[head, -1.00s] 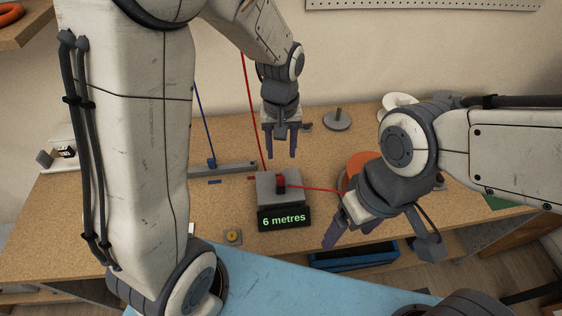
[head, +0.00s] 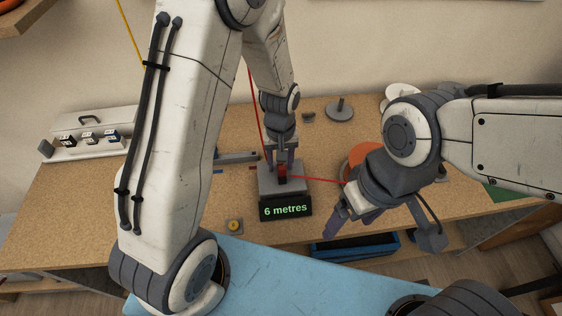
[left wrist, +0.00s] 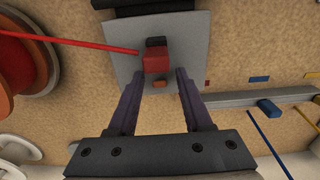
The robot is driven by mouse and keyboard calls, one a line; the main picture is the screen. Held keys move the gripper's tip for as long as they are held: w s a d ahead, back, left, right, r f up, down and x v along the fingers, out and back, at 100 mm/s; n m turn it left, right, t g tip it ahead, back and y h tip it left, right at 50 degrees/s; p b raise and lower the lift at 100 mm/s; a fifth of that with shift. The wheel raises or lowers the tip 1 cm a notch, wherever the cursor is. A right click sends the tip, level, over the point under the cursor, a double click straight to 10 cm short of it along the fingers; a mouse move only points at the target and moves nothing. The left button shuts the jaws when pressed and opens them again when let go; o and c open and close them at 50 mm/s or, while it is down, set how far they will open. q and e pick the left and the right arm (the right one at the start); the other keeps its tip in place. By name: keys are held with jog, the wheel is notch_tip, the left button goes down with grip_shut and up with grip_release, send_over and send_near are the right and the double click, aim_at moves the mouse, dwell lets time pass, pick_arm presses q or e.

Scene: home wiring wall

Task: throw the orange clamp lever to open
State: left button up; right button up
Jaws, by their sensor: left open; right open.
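A grey box (head: 297,187) with a dark display (head: 286,210) reading "6 metres" stands on the bench. A red block (head: 282,171) sits on its top; it also shows in the left wrist view (left wrist: 157,61). My left gripper (head: 281,163) is open, pointing down over the box. My right gripper (head: 352,225) is open and empty, right of the box.
A red wire (head: 318,181) runs from the block to an orange spool (head: 365,153) on the right. A grey rail (head: 237,156) lies behind. A yellow round part (head: 235,226) is front left. A switch panel (head: 95,138) stands at back left. Bare bench lies left.

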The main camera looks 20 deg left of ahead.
pick_arm(q)
grip_shut()
jog(key=shift+r, duration=0.1)
